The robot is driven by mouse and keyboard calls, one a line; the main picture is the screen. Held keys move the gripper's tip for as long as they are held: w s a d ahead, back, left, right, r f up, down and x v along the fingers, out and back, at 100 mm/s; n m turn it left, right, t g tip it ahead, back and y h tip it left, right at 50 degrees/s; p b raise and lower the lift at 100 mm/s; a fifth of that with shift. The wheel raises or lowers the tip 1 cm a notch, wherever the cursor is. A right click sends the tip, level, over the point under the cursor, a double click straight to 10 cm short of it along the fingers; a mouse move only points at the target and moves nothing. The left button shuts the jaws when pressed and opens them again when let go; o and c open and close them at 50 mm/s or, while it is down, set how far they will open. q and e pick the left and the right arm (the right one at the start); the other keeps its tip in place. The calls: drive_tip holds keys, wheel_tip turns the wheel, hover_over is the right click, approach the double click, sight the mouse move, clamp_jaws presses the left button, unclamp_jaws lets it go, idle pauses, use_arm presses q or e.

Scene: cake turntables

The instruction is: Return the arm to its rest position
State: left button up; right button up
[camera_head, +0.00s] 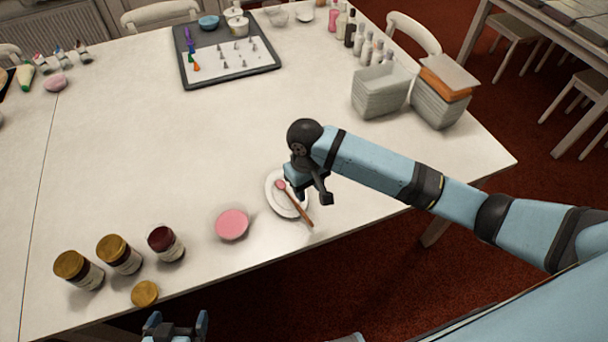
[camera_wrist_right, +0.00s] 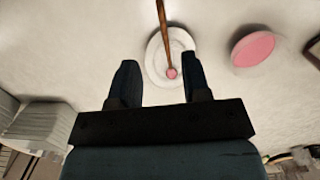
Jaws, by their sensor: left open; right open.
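My right arm reaches in from the right in the head view. Its gripper (camera_head: 308,194) hangs over a white plate (camera_head: 275,201). A brush or spoon (camera_head: 300,209) with a brown handle and a pink tip lies across the plate, its handle end past the rim. In the right wrist view the jaws (camera_wrist_right: 156,82) are apart with nothing between them, and the plate (camera_wrist_right: 154,66) and utensil (camera_wrist_right: 162,20) are beyond the fingertips. My left gripper (camera_head: 175,322) is open and empty at the bottom edge of the head view, in front of the table.
A pink disc (camera_head: 232,224) lies left of the plate. Several jars (camera_head: 120,254) and a loose gold lid (camera_head: 145,293) stand along the near edge. A tray of piping tips (camera_head: 228,63), bottles (camera_head: 350,35) and stacked boxes (camera_head: 381,90) are farther back. The table's middle (camera_head: 150,150) is clear.

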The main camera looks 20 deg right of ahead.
drive_tip(key=s+a+f+t+y+p, duration=0.1)
drive_tip(key=s+a+f+t+y, duration=0.2)
drive_tip(key=s+a+f+y, duration=0.15)
drive_tip(key=s+d+t+p, duration=0.1)
drive_tip(key=s+d+t, duration=0.2)
drive_tip(key=s, duration=0.3)
drive_tip(key=s+d+f+t+h+p, duration=0.1)
drive_tip(key=s+d+t+p, duration=0.1)
drive_tip(key=s+d+t, duration=0.2)
drive_tip(key=s+t, duration=0.1)
drive_tip(key=s, duration=0.2)
drive_tip(key=shift+s+d+t, duration=0.2)
drive_tip(key=shift+t, duration=0.2)
